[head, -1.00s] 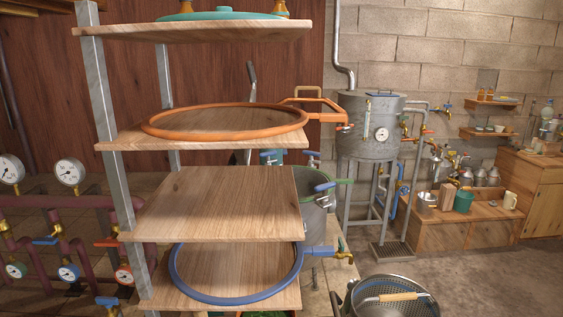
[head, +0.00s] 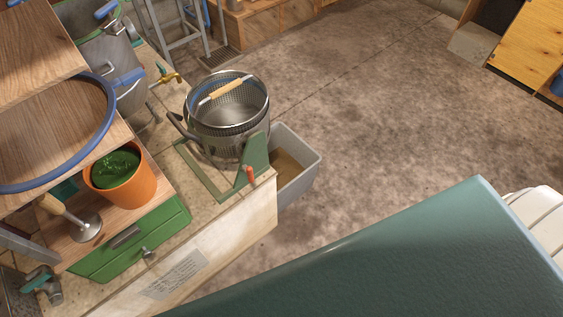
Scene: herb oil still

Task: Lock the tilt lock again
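The tilt lock appears to be the small orange-red handle (head: 250,176) at the front of a green tilting frame (head: 257,152) on the bench corner. The handle points up and down. I cannot tell from this view whether it is locked. A perforated metal basket (head: 232,116) with a wooden-grip bail (head: 227,90) sits in a metal pot held by the frame. It looks upright. Neither of my grippers shows in the head view.
A grey tub (head: 300,178) stands beside the bench (head: 235,226), under the frame's right side. A large teal surface fills the lower right. Open floor (head: 380,130) lies beyond.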

